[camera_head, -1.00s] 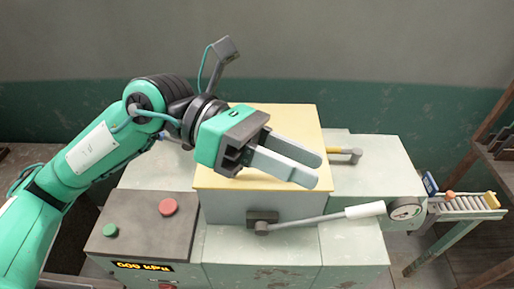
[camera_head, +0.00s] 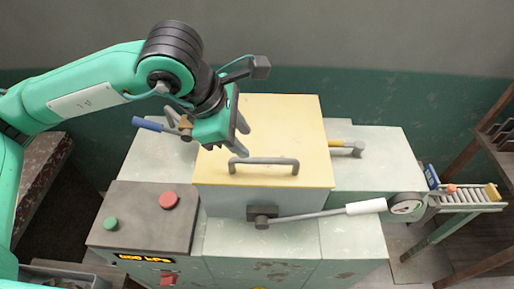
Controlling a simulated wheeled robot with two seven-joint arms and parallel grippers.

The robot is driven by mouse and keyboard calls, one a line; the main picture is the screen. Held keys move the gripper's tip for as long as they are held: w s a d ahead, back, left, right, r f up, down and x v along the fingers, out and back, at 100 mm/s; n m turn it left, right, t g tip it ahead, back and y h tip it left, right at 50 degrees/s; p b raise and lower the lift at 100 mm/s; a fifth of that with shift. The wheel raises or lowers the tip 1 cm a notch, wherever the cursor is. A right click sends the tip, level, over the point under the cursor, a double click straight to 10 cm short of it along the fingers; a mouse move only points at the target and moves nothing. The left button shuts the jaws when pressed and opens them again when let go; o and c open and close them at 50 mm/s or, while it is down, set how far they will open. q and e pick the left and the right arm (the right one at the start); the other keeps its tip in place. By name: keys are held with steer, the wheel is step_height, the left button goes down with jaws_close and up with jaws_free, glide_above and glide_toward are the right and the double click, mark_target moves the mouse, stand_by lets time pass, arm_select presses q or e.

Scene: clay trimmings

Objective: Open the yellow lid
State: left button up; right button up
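The yellow lid (camera_head: 285,125) lies flat and closed on top of the grey box (camera_head: 225,203) in the middle of the machine. A grey bar handle (camera_head: 264,162) stands near the lid's front edge. My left gripper (camera_head: 240,139) is above the left part of the lid, its fingers pointing down and toward the handle. The fingers look apart with nothing between them, behind and left of the handle. My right gripper is not in view.
A lever with a white grip (camera_head: 366,207) sticks out to the right at the box front. A blue-handled clamp (camera_head: 148,124) is at left, a yellow-handled clamp (camera_head: 340,143) at right. A button panel (camera_head: 140,216) and a gauge (camera_head: 405,207) flank the box.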

mark_target(260, 159)
arm_select(q)
steer(key=p+x, duration=0.2)
steer(key=x, duration=0.5)
steer(key=shift+d+f, duration=0.15)
steer(key=shift+f, duration=0.25)
steer(key=shift+c, duration=0.5)
jaws_close()
